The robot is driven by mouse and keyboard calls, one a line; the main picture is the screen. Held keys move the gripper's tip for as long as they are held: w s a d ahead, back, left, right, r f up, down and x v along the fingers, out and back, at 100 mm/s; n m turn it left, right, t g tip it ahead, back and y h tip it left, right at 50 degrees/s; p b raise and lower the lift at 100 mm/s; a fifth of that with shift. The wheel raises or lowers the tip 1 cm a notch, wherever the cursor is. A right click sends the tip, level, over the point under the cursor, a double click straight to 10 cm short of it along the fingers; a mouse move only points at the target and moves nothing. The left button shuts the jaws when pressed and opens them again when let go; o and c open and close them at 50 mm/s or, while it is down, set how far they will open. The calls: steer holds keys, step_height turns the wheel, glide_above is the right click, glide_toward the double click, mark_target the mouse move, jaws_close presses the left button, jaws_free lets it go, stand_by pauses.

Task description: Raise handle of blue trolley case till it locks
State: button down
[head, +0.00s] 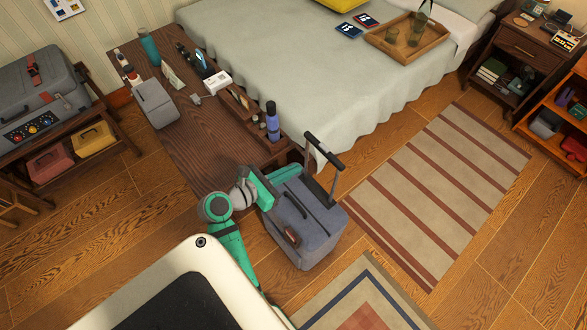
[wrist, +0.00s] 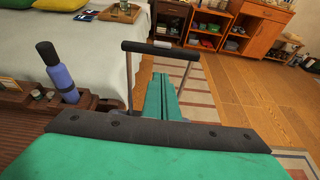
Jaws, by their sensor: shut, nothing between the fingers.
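The blue-grey trolley case (head: 303,225) stands upright on the floor beside the dark wooden bench. Its pull handle stands up from the far side of the case, with a dark crossbar (head: 323,150) on two thin metal rods. Whether it is locked cannot be told. In the wrist view, the crossbar (wrist: 160,48) lies beyond my fingertips, with a rod on each side of my fingers. My gripper (head: 288,172) is above the case, close to the handle. Its green fingers (wrist: 161,80) are together and empty, apart from the crossbar.
The bench (head: 205,140) carries a purple bottle (head: 272,121), a grey box and small items close to my arm. The bed (head: 300,60) is behind the handle. A striped rug (head: 440,190) and open floor are to the right. Another rug (head: 350,300) lies in front.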

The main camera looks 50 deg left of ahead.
mark_target(323, 154)
steer(key=shift+f, duration=0.15)
steer(key=w+f, duration=0.7)
steer(key=w, duration=0.3)
steer(key=shift+d+r, duration=0.2)
steer(key=shift+r, duration=1.8)
steer(key=shift+r, duration=0.1)
